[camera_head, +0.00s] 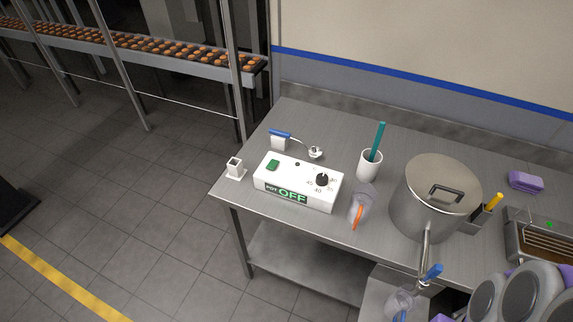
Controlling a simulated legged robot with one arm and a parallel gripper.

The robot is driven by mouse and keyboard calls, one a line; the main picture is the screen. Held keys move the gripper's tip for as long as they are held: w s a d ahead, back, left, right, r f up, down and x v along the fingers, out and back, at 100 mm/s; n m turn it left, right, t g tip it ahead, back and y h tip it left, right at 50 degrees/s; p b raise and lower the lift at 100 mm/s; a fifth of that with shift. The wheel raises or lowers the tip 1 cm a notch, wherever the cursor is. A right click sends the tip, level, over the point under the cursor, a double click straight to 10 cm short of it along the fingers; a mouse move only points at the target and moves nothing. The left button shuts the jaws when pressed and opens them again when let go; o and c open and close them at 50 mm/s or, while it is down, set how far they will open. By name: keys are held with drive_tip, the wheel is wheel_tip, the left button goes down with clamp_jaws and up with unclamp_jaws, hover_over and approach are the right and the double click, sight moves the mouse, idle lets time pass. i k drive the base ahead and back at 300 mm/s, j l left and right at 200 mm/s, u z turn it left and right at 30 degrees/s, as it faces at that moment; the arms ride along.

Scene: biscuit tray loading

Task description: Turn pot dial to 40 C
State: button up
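The white pot control box (263,184) sits near the left part of the steel table. Its front display (292,196) reads "POT OFF" in green. The black pot dial (322,179) is on its sloped top at the right, with small numbers around it, a "40" among them. The pointer direction is too small to read. A green switch (273,165) is on the top at the left. The lidded steel pot (418,213) stands to the right. My gripper is not in view; nothing is seen touching the dial.
A clear cup with an orange item (359,211) stands just right of the box. A white cup with a teal handle (370,164) is behind it. A blue-and-white object (279,141) and a small white holder (235,168) are near the left edge. Grey rounded parts crowd the bottom right.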

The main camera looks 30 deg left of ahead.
sight(321, 179)
drive_tip(key=u, duration=1.3)
